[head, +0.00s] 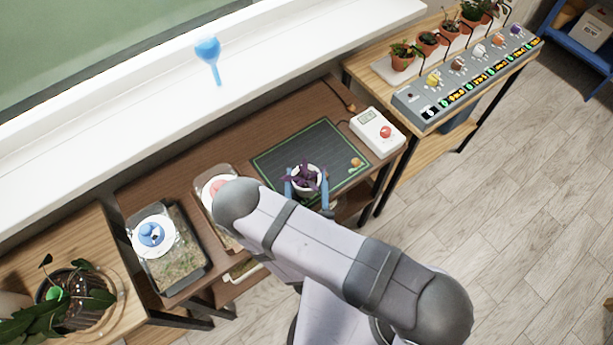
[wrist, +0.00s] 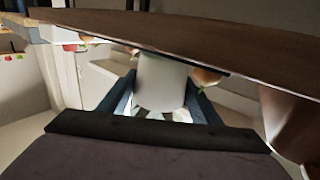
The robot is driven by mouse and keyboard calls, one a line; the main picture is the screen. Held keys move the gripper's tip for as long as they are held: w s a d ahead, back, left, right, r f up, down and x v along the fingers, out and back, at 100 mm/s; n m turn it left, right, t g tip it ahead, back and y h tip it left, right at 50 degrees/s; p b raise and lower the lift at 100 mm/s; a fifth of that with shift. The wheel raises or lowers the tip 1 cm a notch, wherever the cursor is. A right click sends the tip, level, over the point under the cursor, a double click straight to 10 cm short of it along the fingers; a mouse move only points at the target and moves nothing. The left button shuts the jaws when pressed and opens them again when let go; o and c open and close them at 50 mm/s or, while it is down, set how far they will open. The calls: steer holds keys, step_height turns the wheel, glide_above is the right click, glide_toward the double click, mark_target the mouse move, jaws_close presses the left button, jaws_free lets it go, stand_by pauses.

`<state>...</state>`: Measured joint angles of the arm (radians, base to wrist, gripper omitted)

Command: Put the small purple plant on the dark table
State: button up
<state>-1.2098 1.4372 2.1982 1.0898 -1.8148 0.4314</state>
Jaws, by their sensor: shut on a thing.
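The small purple plant (head: 306,176) stands in a white pot. My gripper (head: 307,186) has its blue fingers on both sides of the pot and is shut on it. In the wrist view the white pot (wrist: 161,82) sits between the two fingers, and its leaves are mostly hidden. The dark table (head: 235,141) is the brown wooden one in the middle. In the head view the pot appears over the front part of the black mat (head: 275,160) on this table. I cannot tell whether it touches the mat.
A small orange thing (head: 356,163) lies on the mat, right of the pot. A white box with a red button (head: 378,131) stands at the table's right end. Trays (head: 181,280) stand at the left. Several potted plants (head: 402,56) stand on the right table.

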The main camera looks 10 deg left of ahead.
mark_target(306, 193)
steer(key=shift+f, duration=0.25)
steer(key=shift+f, duration=0.15)
steer(key=o, duration=1.2)
steer(key=shift+o, duration=0.2)
steer(key=shift+r, duration=0.3)
steer(key=shift+s+d, duration=0.15)
steer(key=shift+s, duration=1)
steer(key=shift+s+d, duration=0.15)
steer(key=shift+s, duration=0.95)
steer(key=shift+s+d, duration=0.2)
steer(key=shift+s, duration=0.55)
steer(key=shift+s+d, duration=0.15)
steer(key=shift+s, duration=0.55)
